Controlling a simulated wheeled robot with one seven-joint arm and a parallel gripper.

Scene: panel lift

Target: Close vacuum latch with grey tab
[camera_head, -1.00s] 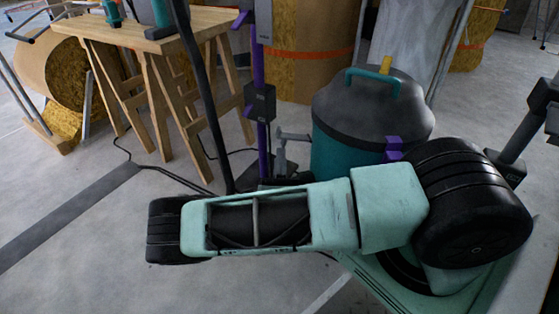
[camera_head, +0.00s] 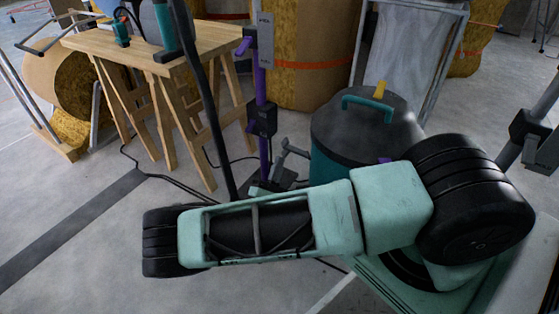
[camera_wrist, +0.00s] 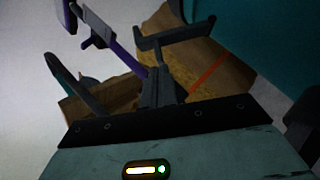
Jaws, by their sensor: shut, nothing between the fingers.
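The vacuum (camera_head: 340,160) is a teal drum with a dark lid, a teal handle and a yellow piece on top. It stands behind my mint arm, which hides its lower part. A small purple piece (camera_head: 385,160) shows at the drum's right front, mostly behind the arm. I cannot make out a grey tab or whether the latch is open. In the wrist view my gripper (camera_wrist: 174,40) is dark grey, shut and empty. A teal surface (camera_wrist: 265,40), probably the vacuum, lies to its right, apart from it.
A purple post (camera_head: 263,85) with dark boxes stands left of the vacuum; a dark pole (camera_head: 205,100) is closer. A wooden trestle table (camera_head: 160,55) is at back left. Wrapped rolls (camera_head: 310,55) stand behind. Cables cross the floor; open floor lies at left.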

